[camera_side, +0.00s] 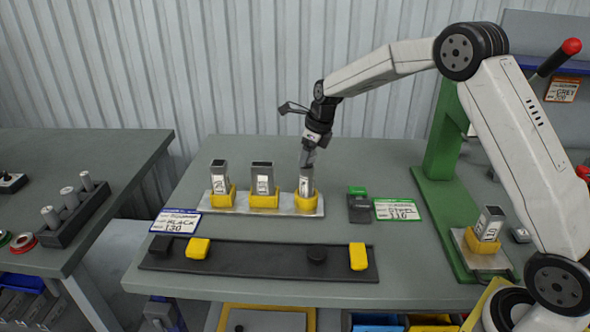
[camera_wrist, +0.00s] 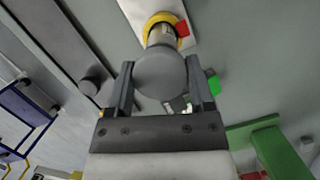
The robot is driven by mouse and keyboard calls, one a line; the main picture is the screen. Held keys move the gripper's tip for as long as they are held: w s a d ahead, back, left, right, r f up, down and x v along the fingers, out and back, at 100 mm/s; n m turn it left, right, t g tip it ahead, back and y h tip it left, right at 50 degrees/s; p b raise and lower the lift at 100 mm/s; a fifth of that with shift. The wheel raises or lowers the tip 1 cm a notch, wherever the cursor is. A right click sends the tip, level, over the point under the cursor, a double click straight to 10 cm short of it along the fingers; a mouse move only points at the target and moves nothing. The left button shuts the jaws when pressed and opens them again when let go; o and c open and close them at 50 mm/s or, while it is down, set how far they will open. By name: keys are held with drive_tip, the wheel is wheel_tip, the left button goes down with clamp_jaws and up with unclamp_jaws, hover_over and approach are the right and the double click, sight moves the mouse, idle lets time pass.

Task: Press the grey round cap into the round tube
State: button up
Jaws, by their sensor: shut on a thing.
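The grey round cap (camera_wrist: 160,76) is between the two fingers of my gripper (camera_wrist: 160,70) in the wrist view, its flat face toward the camera. Behind it, the metallic round tube (camera_wrist: 157,38) stands in a yellow holder (camera_wrist: 150,20), with a red mark beside it. In the side view, my gripper (camera_side: 307,158) points down, right over the round tube (camera_side: 306,184), the rightmost of three tubes on a metal plate. The fingers hide the cap there. I cannot tell whether the cap touches the tube's mouth or sits in it.
A square tube (camera_side: 219,178) and a rectangular tube (camera_side: 263,176) stand left of the round one. In front lies a dark strip (camera_side: 270,262) with yellow blocks and dark caps. A green post (camera_side: 440,150) and another tube (camera_side: 488,224) stand to the right.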

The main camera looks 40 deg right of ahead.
drive_tip(key=shift+f, duration=0.55)
drive_tip(key=o, duration=1.2)
drive_tip(key=shift+r, duration=0.1)
drive_tip(key=shift+v, duration=3.75)
